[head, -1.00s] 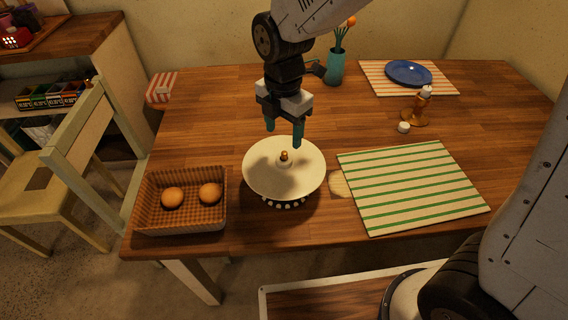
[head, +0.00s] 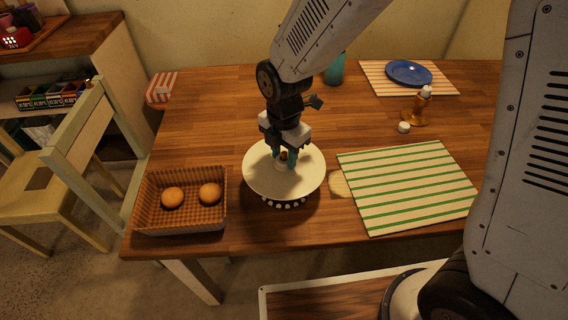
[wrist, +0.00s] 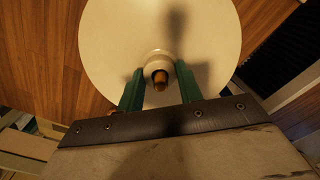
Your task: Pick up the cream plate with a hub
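The cream plate with a hub (head: 257,180) is round and stands on a dark base with pale dots along its edge, near the front of the wooden table. It also fills much of the wrist view (wrist: 110,45). Its raised hub with a brass-coloured knob shows in the wrist view (wrist: 159,78). My gripper (head: 284,160) points down over the middle of the plate. In the wrist view its two green fingers (wrist: 159,85) stand apart on either side of the hub. Gaps show between fingers and hub. The fingertips' exact height is hard to tell.
A basket (head: 150,205) with two round brown buns stands left of the plate. A green-striped mat (head: 405,185) lies to the right. A blue plate (head: 408,72), an amber bottle (head: 421,105) and a small white object (head: 404,127) are farther back. The table behind the plate is mostly clear.

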